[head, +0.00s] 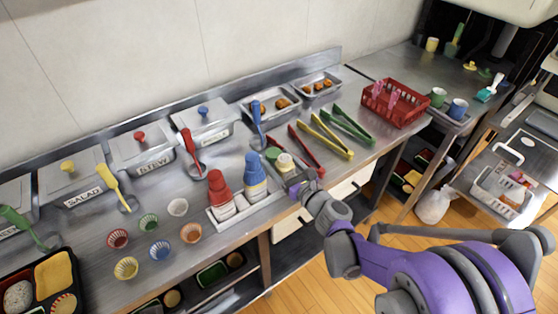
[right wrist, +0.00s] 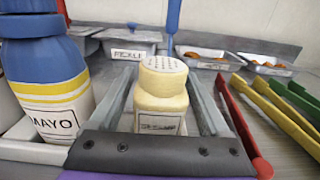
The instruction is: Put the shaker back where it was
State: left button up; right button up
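A shaker with a cream holed lid (head: 286,161) stands upright near the right end of the bottle rack. A second, green-topped item (head: 272,154) is just left of the shaker in the head view. My left gripper is not in view.
Red tongs (head: 306,150) lie close on the right, with yellow tongs (head: 331,136) and green tongs (head: 351,124) beyond. Colored cups (head: 159,250) sit farther left.

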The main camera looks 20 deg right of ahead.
dwell(0.3)
jog(key=shift+s+r, duration=0.1)
jog(key=shift+r, duration=0.15)
jog(key=v, duration=1.1)
jog(key=s+a+f+n+g, duration=0.75)
jog(key=s+n, duration=0.25)
jog(key=n, duration=0.8)
jog(key=s+d+n+g+h, duration=0.1)
jog(key=s+d+n+h, duration=0.1)
jog(key=s+n, duration=0.1)
jog(key=s+d+f+n+g+h, duration=0.1)
jog(key=s+d+n+g+h, duration=0.1)
jog(key=n, duration=0.4)
jog(key=s+d+f+n+g+h, duration=0.1)
jog(key=s+d+n, duration=0.1)
jog(key=s+n, duration=0.2)
jog(key=shift+s+d+n+g+h, duration=0.1)
jog(key=shift+s+n+g+h, duration=0.25)
jog(key=shift+n, duration=0.25)
jog(key=shift+w, duration=0.1)
